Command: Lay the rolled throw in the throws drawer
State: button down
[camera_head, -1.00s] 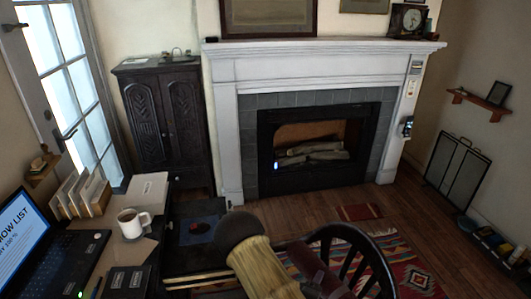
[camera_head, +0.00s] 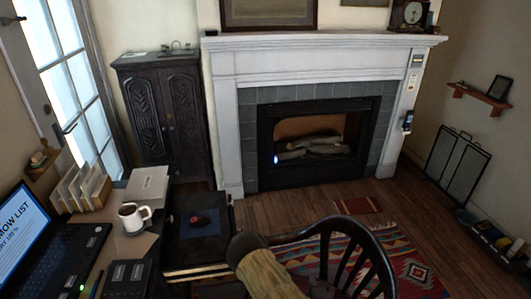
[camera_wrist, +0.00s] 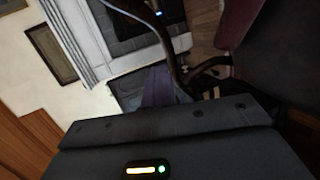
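I cannot make out the rolled throw or a throws drawer for certain in either view. My gripper (camera_wrist: 160,150) shows in the wrist view only as a wide dark grey housing with a lit yellow bar and a green light along the bottom. Its fingers and anything between them are hidden. Beyond it lies a purple-grey, flat surface (camera_wrist: 158,88) beside a dark curved chair frame; I cannot tell what it is. In the head view a tan ribbed cylinder with a dark rounded end sits at the bottom middle, probably my arm.
A black spindle-back chair (camera_head: 372,255) stands right of the desk. The desk holds a laptop (camera_head: 45,250), a white mug (camera_head: 134,216) and a file rack (camera_head: 85,190). A dark cabinet (camera_head: 165,115) and a white fireplace (camera_head: 228,130) stand behind. Bare floor (camera_head: 285,212) lies before the fireplace.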

dwell(0.8)
jog(key=s+d+r+m+g+h, duration=0.3)
jog(key=d+r+m+g+h, duration=0.3)
jog(key=d+r+h, duration=0.85)
jog(key=s+d+r+m+g, duration=0.35)
jog(key=s+m+g, duration=0.25)
jog(key=s, duration=0.2)
jog(key=s+a+r+m+g+y, duration=0.1)
jog(key=s+a+m+g+y, duration=0.35)
jog(key=s+a+y, duration=0.35)
jog(key=w+a+r+t+y, duration=0.2)
jog(key=a+r+y, duration=0.1)
jog(key=a, duration=0.2)
jog(key=w+a+r+m+t+y, duration=0.1)
jog(key=w+a+r+t+y, duration=0.1)
jog(key=a+r+t+y, duration=0.1)
jog(key=shift+w+a+r, duration=0.3)
jog(key=shift+a+r, duration=0.2)
jog(key=shift+a, duration=0.5)
